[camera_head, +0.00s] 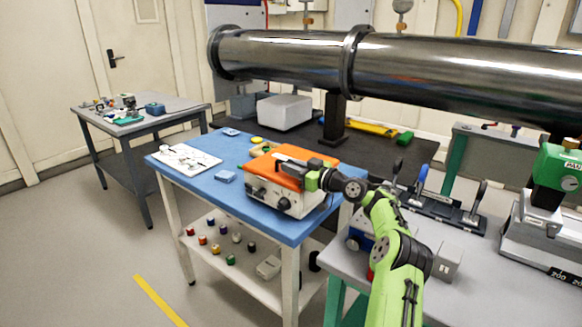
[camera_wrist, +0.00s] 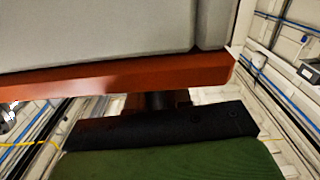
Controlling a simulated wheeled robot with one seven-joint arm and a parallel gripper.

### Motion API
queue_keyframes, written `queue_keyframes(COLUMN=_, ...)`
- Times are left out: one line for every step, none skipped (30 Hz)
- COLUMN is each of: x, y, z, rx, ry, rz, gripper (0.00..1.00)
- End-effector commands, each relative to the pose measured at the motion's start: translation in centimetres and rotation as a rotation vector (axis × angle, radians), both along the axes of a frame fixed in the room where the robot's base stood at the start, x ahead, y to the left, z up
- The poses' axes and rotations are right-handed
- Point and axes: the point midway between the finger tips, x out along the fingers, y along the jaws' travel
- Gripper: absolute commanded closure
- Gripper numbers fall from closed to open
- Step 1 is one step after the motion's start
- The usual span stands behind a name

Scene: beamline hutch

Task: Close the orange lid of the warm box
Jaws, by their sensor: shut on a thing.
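The warm box (camera_head: 268,194) is a pale box with dark knobs on its front, standing on the blue table top. Its orange lid (camera_head: 262,168) lies over the top, flat or nearly so; I cannot tell whether a small gap is left. My gripper (camera_head: 294,167) is at the lid's right part, reaching in from the right. In the wrist view the orange lid (camera_wrist: 110,78) crosses the picture as a band beside a grey surface. My gripper (camera_wrist: 158,102) is shut on a dark part at the lid's edge; its fingertips are mostly hidden.
A large steel pipe (camera_head: 290,55) runs behind and above. A grey bench (camera_head: 465,262) with levers stands close at the right. Floor is free at the left.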

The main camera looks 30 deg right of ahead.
Motion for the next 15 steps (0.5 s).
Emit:
queue_keyframes(x=0.01, y=0.01, z=-0.12, rx=0.002, ry=0.001, rz=0.001, gripper=1.00)
queue_keyframes(x=0.01, y=0.01, z=-0.11, rx=0.003, ry=0.001, rz=0.001, gripper=1.00)
queue_keyframes(x=0.01, y=0.03, z=-0.12, rx=0.003, ry=0.001, rz=0.001, gripper=1.00)
queue_keyframes(x=0.01, y=0.03, z=-0.12, rx=0.003, ry=0.001, rz=0.001, gripper=1.00)
queue_keyframes(x=0.01, y=0.03, z=-0.12, rx=0.003, ry=0.001, rz=0.001, gripper=1.00)
queue_keyframes(x=0.01, y=0.03, z=-0.13, rx=0.003, ry=0.001, rz=0.001, gripper=1.00)
queue_keyframes(x=0.02, y=0.05, z=-0.13, rx=0.004, ry=0.001, rz=0.002, gripper=1.00)
queue_keyframes(x=0.02, y=0.05, z=-0.13, rx=0.003, ry=0.002, rz=0.002, gripper=1.00)
queue_keyframes(x=0.02, y=0.05, z=-0.14, rx=0.003, ry=0.002, rz=0.002, gripper=0.76)
queue_keyframes(x=0.02, y=0.05, z=-0.13, rx=0.003, ry=0.002, rz=0.002, gripper=0.72)
queue_keyframes(x=0.02, y=0.05, z=-0.13, rx=0.004, ry=0.001, rz=0.002, gripper=0.67)
queue_keyframes(x=0.01, y=0.06, z=-0.12, rx=0.004, ry=0.001, rz=0.002, gripper=0.61)
queue_keyframes(x=0.02, y=0.05, z=-0.11, rx=0.003, ry=0.001, rz=0.002, gripper=0.60)
queue_keyframes(x=0.01, y=0.05, z=-0.10, rx=0.003, ry=0.001, rz=0.002, gripper=0.60)
queue_keyframes(x=0.01, y=0.05, z=-0.09, rx=0.003, ry=0.001, rz=0.002, gripper=0.60)
